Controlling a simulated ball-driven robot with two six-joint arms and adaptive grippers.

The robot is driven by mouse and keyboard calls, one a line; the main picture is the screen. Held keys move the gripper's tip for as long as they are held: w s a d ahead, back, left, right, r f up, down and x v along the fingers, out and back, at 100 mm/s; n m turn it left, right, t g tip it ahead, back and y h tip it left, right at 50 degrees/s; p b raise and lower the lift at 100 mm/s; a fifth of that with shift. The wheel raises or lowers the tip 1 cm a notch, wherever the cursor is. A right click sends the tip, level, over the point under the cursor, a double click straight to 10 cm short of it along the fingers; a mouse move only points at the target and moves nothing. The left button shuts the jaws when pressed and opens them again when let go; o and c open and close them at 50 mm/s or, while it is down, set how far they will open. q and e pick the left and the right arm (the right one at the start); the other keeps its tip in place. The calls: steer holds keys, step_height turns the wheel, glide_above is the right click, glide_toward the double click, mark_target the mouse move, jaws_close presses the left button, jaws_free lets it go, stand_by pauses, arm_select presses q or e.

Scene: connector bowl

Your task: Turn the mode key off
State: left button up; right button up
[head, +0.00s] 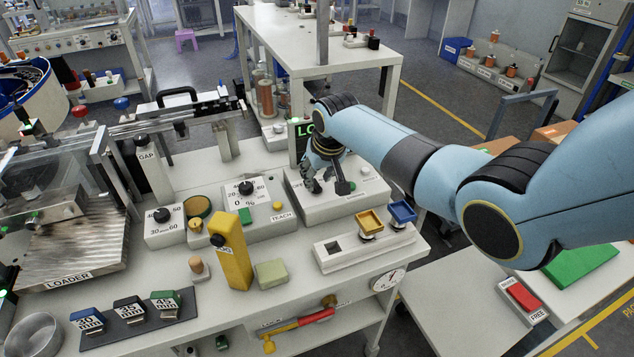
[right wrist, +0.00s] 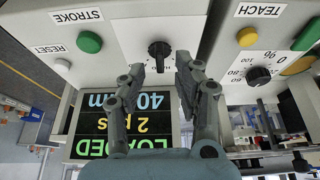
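The mode key is most likely the black knob (right wrist: 159,52) on the light panel in the right wrist view. Its grip bar points roughly up and down in that picture; no label for its positions is readable. My right gripper (right wrist: 160,68) is open, with one finger on either side of the knob and visible gaps. No contact shows. In the head view my right gripper (head: 328,182) reaches down over the control box (head: 330,213), and I cannot make out the knob clearly among the fingers. My left gripper is not in view.
Beside the knob are a green STROKE button (right wrist: 89,42) and a white RESET button (right wrist: 62,65). A screen (right wrist: 140,122) reads LOADED, 2 pcs, 40 mm. The TEACH box (head: 248,212) stands to the left, near a yellow block (head: 232,255). A tray with yellow and blue pieces (head: 362,247) lies in front.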

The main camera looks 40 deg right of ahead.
mark_target(316, 187)
steer(key=shift+x, duration=1.15)
jaws_close()
